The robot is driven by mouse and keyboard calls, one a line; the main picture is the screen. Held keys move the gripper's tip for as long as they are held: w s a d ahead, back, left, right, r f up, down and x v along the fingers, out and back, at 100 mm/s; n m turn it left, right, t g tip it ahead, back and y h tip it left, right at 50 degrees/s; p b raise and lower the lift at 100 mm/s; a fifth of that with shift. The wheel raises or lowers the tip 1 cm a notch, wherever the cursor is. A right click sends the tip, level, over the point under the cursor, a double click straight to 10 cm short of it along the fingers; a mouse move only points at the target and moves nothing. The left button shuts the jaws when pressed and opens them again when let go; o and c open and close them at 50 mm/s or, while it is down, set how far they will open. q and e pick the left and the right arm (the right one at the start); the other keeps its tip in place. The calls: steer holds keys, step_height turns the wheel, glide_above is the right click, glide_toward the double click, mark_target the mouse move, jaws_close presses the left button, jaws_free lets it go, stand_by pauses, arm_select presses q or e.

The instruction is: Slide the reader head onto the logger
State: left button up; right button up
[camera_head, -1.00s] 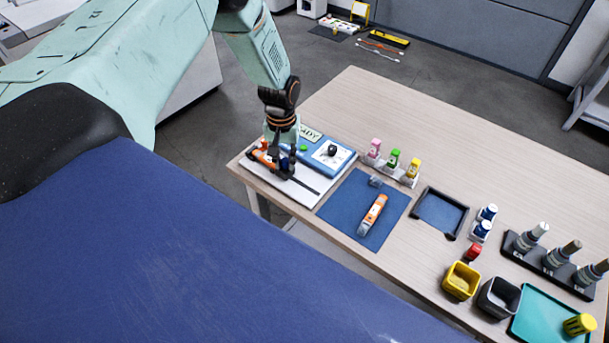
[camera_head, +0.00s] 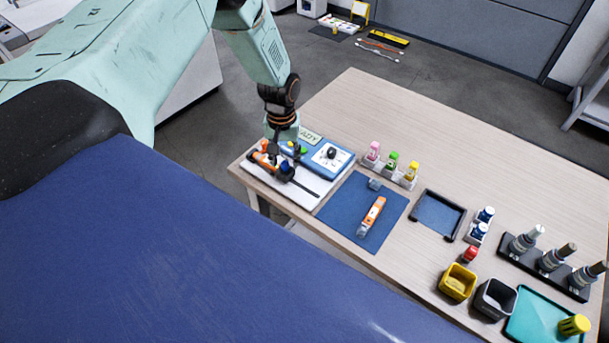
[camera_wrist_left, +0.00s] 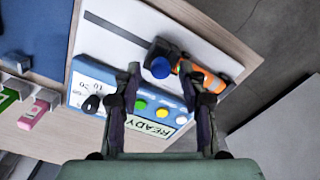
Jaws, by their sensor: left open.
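An orange logger (camera_wrist_left: 208,81) lies on the white board (camera_wrist_left: 120,40) of the reader station. The black reader head (camera_wrist_left: 157,47) with a blue knob (camera_wrist_left: 160,67) is at one end of it. Whether it overlaps the logger or only meets it, I cannot tell. In the head view the logger (camera_head: 258,159) and the blue knob (camera_head: 284,168) show partly behind my left gripper (camera_head: 281,158). In the left wrist view the left gripper (camera_wrist_left: 163,80) is open, its fingertips apart near the knob, holding nothing visible. My right gripper is out of view.
The blue reader box (camera_head: 330,157) with knob, buttons and READY display (camera_wrist_left: 150,128) stands close to the fingers. A blue mat (camera_head: 345,205) holds another orange device (camera_head: 372,214). Bottles (camera_head: 391,163), a black tray (camera_head: 438,214) and bins (camera_head: 459,281) stand further right.

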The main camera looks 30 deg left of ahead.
mark_target(286, 163)
arm_select(q)
steer(key=shift+r+p, duration=2.25)
steer(key=shift+r, duration=0.4)
steer(key=shift+f, duration=0.1)
steer(key=shift+w, duration=0.15)
steer(key=shift+w+d+f+m+t, duration=0.3)
steer(key=shift+w+t, duration=0.2)
steer(key=shift+t, duration=0.2)
steer(key=shift+m+t, duration=0.3)
steer(key=shift+t, duration=0.2)
steer(key=s+d+f, duration=0.1)
steer(key=d, duration=0.1)
steer(key=s+d+f+b, duration=0.1)
steer(key=s+f, duration=0.1)
steer(key=shift+s+d+f, duration=0.1)
steer(key=shift+d+f, duration=0.15)
steer(key=shift+d, duration=0.1)
steer(key=s+d+f+m+b, duration=0.1)
steer(key=s+d+f+b, duration=0.2)
steer(key=s, duration=0.7)
steer(key=s+d+f+m+g+b, duration=0.1)
steer(key=s+d+f+b, duration=0.2)
steer(key=s+f+b, duration=0.4)
steer(key=s+d+f+m+g+b, duration=0.1)
steer(key=s+d+f+b, duration=0.3)
steer(key=s, duration=0.9)
steer(key=shift+f+b, duration=0.8)
steer(key=shift+b, duration=0.45)
